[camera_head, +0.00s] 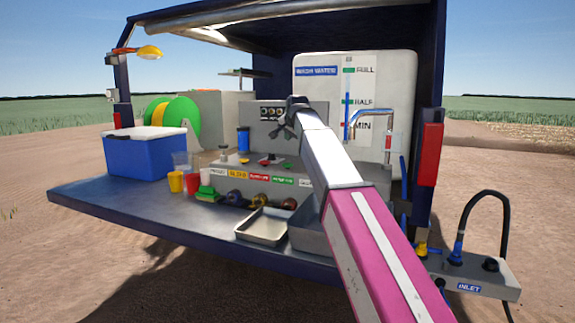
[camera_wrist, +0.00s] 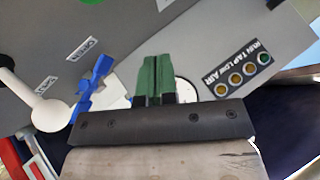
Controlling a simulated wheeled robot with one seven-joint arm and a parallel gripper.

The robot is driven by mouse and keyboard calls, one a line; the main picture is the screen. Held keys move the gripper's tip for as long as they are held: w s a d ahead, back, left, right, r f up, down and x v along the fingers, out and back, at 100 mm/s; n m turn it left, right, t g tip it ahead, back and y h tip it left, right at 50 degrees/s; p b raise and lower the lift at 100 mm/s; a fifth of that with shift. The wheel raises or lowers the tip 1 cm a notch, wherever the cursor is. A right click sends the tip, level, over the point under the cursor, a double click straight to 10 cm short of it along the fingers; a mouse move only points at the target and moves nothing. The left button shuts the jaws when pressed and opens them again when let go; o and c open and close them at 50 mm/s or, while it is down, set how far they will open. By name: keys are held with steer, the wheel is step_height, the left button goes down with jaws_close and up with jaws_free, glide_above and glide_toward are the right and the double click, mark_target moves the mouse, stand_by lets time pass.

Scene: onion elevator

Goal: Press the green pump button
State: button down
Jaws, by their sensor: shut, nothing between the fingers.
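A round green shape (camera_wrist: 90,1), which may be the green pump button, shows only partly at the top edge of the wrist view, on the grey panel. My gripper (camera_wrist: 155,60) shows in the wrist view with its green fingers together and empty, in front of the panel. In the head view my gripper (camera_head: 291,106) is raised in front of the grey control box with dials (camera_head: 268,112). My arm hides part of the bench there, and I cannot clearly pick out the button in that view.
The wrist view shows a blue lever (camera_wrist: 97,82), a white knob (camera_wrist: 50,114) and a lamp strip (camera_wrist: 236,76). In the head view a blue cooler (camera_head: 145,157), cups and a metal tray (camera_head: 262,228) stand on the tailgate. A curved tap (camera_head: 374,112) stands right of my arm.

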steer(key=shift+f, duration=3.75)
steer(key=shift+f, duration=0.95)
steer(key=shift+r, duration=0.95)
steer(key=shift+r, duration=0.15)
steer(key=shift+r, duration=2.4)
